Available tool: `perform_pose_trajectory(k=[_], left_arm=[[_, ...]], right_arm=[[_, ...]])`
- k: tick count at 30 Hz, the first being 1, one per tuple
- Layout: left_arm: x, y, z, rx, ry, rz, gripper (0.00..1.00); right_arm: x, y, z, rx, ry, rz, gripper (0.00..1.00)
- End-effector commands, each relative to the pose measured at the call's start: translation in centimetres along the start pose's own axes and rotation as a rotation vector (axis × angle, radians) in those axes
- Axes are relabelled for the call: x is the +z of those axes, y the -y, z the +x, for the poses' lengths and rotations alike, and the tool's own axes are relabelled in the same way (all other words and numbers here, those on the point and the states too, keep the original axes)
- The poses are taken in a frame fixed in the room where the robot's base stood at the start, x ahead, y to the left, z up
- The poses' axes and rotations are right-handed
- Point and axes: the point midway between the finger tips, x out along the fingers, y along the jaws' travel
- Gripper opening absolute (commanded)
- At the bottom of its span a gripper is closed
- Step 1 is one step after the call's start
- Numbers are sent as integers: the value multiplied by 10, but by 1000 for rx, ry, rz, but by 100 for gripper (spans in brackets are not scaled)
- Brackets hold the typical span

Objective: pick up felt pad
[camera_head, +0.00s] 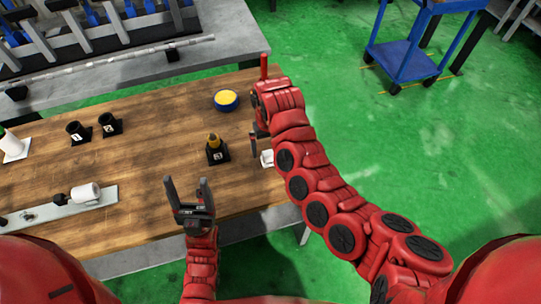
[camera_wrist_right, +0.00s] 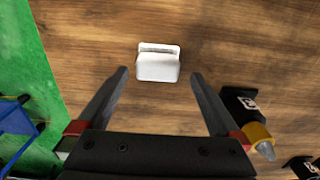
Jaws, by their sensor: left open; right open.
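A small white block, which looks like the felt pad (camera_wrist_right: 158,66), lies on the wooden table. In the head view the white block (camera_head: 267,159) is partly hidden beside my right arm. My right gripper (camera_wrist_right: 159,73) is open and empty, pointing down, with the block centred between and just beyond its fingertips in the picture. I cannot tell how far above it the fingers are. In the head view my right gripper (camera_head: 256,143) is mostly hidden by its own wrist. My left gripper (camera_head: 187,184) is open and empty over the table's front edge.
A numbered black stand with a yellow-tipped part (camera_head: 215,150) is left of the white block. A yellow-topped blue round container (camera_head: 226,99) sits farther back. Two black cups (camera_head: 78,132) and a metal plate (camera_head: 60,209) are at left. A blue cart (camera_head: 405,55) stands beyond.

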Motion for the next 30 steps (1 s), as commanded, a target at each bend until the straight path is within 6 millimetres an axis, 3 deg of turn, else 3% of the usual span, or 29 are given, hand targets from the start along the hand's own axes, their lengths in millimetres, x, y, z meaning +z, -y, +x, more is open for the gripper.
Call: perform_pose_trajectory(k=[4, 9, 16, 30], left_arm=[[-4, 1, 24, 0, 0, 0, 70], [-4, 1, 26, 0, 0, 0, 70], [-4, 1, 24, 0, 0, 0, 70], [-4, 1, 24, 0, 0, 0, 70]], right_arm=[[8, -4, 17, 0, 11, -1, 100], [6, -4, 40, 1, 7, -3, 100], [6, -4, 44, 0, 4, -1, 100], [5, -4, 43, 0, 3, 0, 17]])
